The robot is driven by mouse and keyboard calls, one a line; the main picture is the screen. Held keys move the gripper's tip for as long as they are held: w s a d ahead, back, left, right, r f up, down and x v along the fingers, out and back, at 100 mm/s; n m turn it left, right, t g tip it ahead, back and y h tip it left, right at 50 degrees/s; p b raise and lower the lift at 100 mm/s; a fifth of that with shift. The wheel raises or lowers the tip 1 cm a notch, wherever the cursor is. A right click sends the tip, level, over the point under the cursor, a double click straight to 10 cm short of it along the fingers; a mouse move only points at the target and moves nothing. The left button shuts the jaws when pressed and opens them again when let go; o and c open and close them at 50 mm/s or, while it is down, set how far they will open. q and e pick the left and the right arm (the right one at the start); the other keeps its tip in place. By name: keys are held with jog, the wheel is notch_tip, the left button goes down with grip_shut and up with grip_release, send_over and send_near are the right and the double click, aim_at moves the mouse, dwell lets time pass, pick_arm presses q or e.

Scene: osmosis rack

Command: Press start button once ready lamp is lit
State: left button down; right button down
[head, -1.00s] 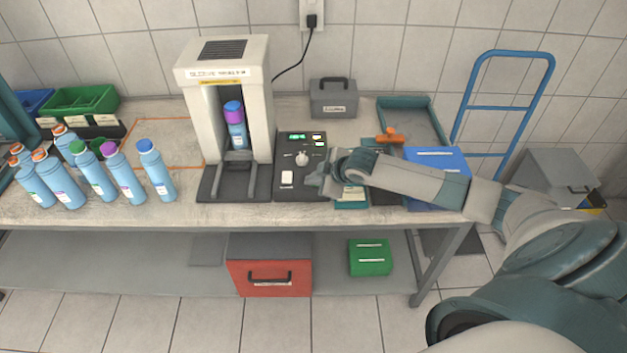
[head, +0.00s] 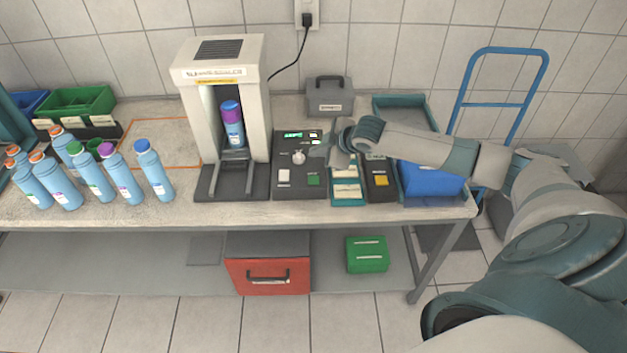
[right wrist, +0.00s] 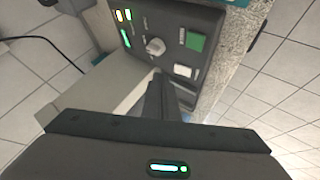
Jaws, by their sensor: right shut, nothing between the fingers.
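The labels are too small to read, so I cannot tell which lamp is the ready lamp. My right gripper (head: 322,152) is shut and empty, above the panel's right edge. Its dark fingers (right wrist: 163,98) show in the right wrist view, apart from both buttons. My left gripper is not in view.
Several blue bottles (head: 154,172) stand at the left. A teal-and-cream box (head: 347,187), a unit with a yellow button (head: 381,181) and a blue box (head: 431,180) lie right of the panel.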

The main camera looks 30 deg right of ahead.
jog(key=b, duration=0.6)
send_over(316, 181)
notch_tip(316, 181, down, 6)
jog(key=shift+s+f, duration=0.1)
jog(key=shift+f, duration=1.05)
jog(key=shift+f, duration=0.25)
dwell(0.8)
jog(key=shift+f, duration=0.2)
jog(key=shift+f, duration=0.4)
dwell(0.8)
dwell(0.4)
jog(key=shift+r+p, duration=0.7)
jog(key=shift+r, duration=0.15)
